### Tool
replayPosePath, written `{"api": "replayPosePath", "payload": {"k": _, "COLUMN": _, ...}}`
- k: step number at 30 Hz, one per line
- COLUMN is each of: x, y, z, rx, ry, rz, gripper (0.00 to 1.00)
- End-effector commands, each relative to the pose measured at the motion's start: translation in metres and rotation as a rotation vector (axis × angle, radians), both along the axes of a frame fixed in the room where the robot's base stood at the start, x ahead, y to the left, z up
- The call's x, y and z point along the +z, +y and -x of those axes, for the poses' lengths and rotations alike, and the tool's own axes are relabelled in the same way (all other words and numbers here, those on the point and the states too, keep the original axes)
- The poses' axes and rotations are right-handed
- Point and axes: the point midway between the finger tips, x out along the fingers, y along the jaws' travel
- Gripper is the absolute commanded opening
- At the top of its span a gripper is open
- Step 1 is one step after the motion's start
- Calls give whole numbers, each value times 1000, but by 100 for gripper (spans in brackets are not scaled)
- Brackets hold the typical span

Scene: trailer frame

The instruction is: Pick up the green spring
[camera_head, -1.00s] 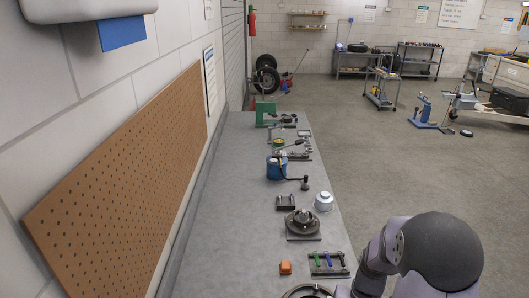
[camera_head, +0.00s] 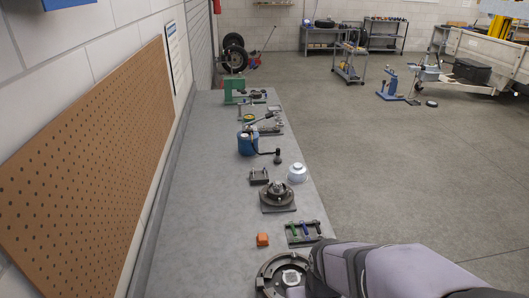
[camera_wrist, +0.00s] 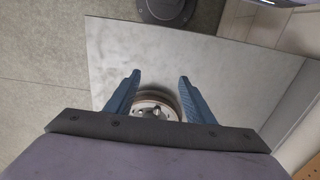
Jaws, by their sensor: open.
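A small green piece (camera_head: 295,230), which looks like the green spring, sits in a dark rack (camera_head: 318,238) near the bench's right edge. A blue piece (camera_head: 307,229) stands just right of it in the same rack. Both are too small to make out coils. My gripper (camera_wrist: 156,88) is open and empty in the wrist view, its two blue fingers apart. Below the fingers is a round drum with a metal hub (camera_wrist: 158,103). The rack and green piece do not show in the wrist view. In the head view my arm covers the rack's near right side, and the fingertips cannot be made out.
A brake drum assembly (camera_head: 268,276) lies at the near end of the bench (camera_head: 205,215). A hub on a plate (camera_head: 277,196), a silver canister (camera_head: 297,173) and a blue can (camera_head: 247,142) stand farther back. The bench's left side is clear.

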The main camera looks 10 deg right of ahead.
Motion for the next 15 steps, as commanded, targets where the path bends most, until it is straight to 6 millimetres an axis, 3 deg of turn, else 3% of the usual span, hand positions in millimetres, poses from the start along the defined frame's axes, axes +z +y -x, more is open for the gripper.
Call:
{"api": "replayPosePath", "payload": {"k": 2, "x": 0, "y": 0, "z": 0, "rx": -1, "ry": 0, "rz": 0, "gripper": 33}}
{"api": "replayPosePath", "payload": {"k": 11, "x": 0, "y": 0, "z": -1, "rx": -1, "ry": 0, "rz": 0, "gripper": 33}}
{"api": "replayPosePath", "payload": {"k": 15, "x": -2, "y": -1, "z": -17, "rx": -1, "ry": -13, "rz": -2, "gripper": 33}}
